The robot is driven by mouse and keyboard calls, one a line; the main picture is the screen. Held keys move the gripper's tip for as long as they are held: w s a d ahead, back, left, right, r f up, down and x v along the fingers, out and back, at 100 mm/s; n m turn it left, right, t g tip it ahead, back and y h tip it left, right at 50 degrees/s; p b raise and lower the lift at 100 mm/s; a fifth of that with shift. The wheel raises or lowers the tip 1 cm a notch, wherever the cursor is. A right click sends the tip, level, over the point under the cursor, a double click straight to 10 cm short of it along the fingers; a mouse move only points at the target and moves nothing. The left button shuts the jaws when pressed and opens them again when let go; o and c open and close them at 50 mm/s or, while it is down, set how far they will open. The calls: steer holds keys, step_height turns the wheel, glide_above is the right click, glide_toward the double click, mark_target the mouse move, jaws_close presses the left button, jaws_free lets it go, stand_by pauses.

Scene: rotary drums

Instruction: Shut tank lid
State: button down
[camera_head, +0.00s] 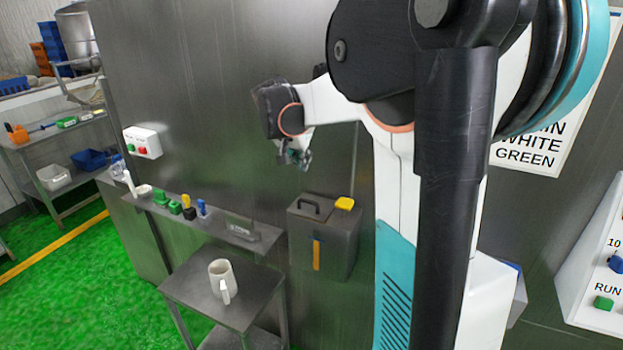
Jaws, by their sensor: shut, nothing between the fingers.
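The tank looks like a grey metal box (337,246) on the wall, right of the small table. Its top carries a lid (325,213) with a dark handle (309,207), and a yellow block (345,203) sits at the back right corner. The lid looks flat on the box; whether a small gap is left I cannot tell. An orange strip (316,255) runs down the front. My gripper (303,165) is shut and empty, above the tank in the picture and apart from it. My arm hides the area to the right of the tank.
A narrow shelf (240,241) holds several coloured items. A white button box (142,142) is on the wall. Green floor (110,300) is clear at left.

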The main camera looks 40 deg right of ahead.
glide_above(309, 202)
steer(key=d, duration=0.2)
step_height(309, 202, down, 8)
steer(key=f, duration=0.1)
steer(key=shift+w+a+f+b, duration=0.15)
steer(key=shift+a+f+b, duration=0.1)
steer(key=shift+f, duration=0.25)
steer(key=shift+w+a+f+b, duration=0.15)
steer(key=shift+a+f+b, duration=0.1)
steer(key=shift+f, duration=0.2)
steer(key=shift+s+a+f, duration=0.1)
steer(key=shift+a+f, duration=0.05)
steer(key=shift+f, duration=0.6)
steer(key=shift+s+a+f+b, duration=0.15)
steer(key=shift+a+f+b, duration=0.2)
steer(key=shift+f+b, duration=0.35)
steer(key=shift+r, duration=0.1)
